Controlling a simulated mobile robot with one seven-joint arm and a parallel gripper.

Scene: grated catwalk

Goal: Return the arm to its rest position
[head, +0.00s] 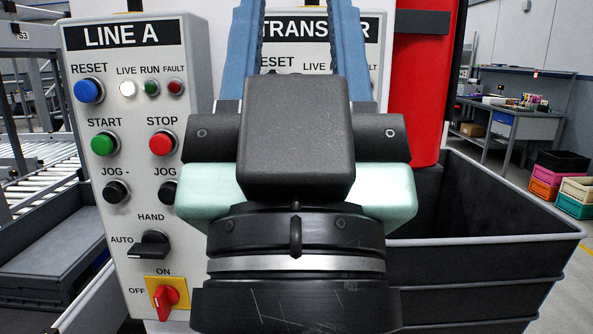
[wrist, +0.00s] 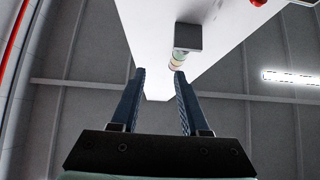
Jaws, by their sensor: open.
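My gripper (head: 303,40) stands in the middle of the head view, in front of the TRANSFER panel (head: 300,63). Its two blue fingers point up and are apart, with nothing between them. My wrist and the gripper body hide most of that panel. In the wrist view my gripper (wrist: 158,75) is also open. There the fingers point toward the underside of a white box-like body (wrist: 150,45), with a grey block and a short banded cylinder (wrist: 178,60) on it. I cannot tell whether the fingertips touch anything.
The LINE A panel (head: 130,140) with buttons and switches stands close on the left. A large black bin (head: 485,270) is at the right, below a red panel (head: 420,85). A roller conveyor (head: 35,180) is far left. A workbench (head: 515,122) and coloured crates (head: 560,180) stand farther back right.

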